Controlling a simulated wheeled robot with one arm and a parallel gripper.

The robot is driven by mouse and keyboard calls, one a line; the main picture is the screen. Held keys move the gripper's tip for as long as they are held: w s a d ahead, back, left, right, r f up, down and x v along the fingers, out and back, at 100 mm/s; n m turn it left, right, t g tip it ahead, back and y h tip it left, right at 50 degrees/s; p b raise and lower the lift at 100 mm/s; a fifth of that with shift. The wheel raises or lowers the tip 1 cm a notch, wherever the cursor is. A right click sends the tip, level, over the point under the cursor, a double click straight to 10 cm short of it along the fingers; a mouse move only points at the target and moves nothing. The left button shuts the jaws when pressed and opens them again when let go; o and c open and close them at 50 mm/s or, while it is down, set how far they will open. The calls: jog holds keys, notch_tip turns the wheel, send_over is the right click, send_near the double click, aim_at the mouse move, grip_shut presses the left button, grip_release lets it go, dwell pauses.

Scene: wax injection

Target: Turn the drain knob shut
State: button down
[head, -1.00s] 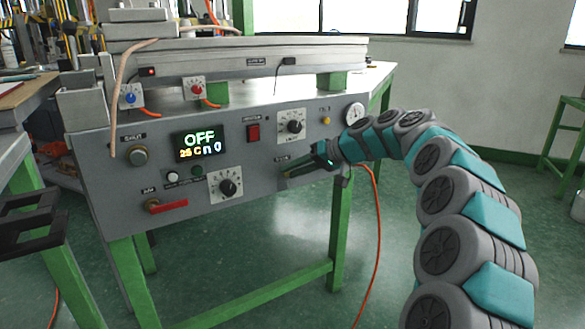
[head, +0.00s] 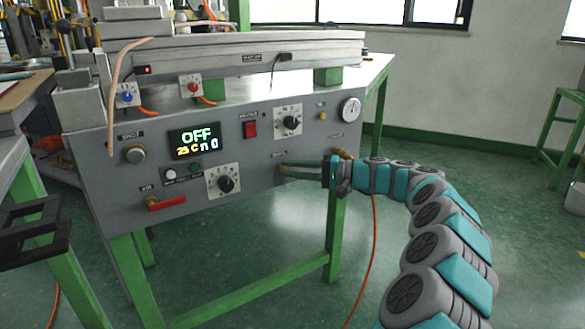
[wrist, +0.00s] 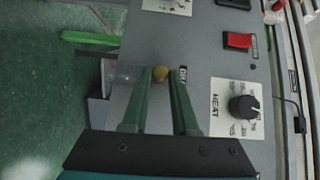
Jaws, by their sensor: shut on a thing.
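The brass drain knob (wrist: 160,73) sits on the grey front panel (wrist: 200,55), beside a small label. In the wrist view it lies between the tips of my two green fingers. My gripper (head: 283,169) is shut on the knob, with its fingers reaching left to the panel in the head view; my gripper (wrist: 160,82) also shows in the wrist view. In the head view the fingers mostly cover the knob, and its turn angle cannot be read.
A green table leg (head: 336,240) and an orange hose (head: 365,270) stand below.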

jog(key=shift+f+m+y, duration=0.1)
jog(key=shift+m+y, duration=0.2)
dwell(0.4)
jog(key=c, duration=0.7)
grip_release()
jog(key=shift+d, duration=0.1)
jog(key=d, duration=0.3)
jog(key=s+d, duration=0.1)
jog(key=d, duration=0.3)
jog(key=shift+s+d, duration=0.2)
jog(key=shift+d, duration=0.05)
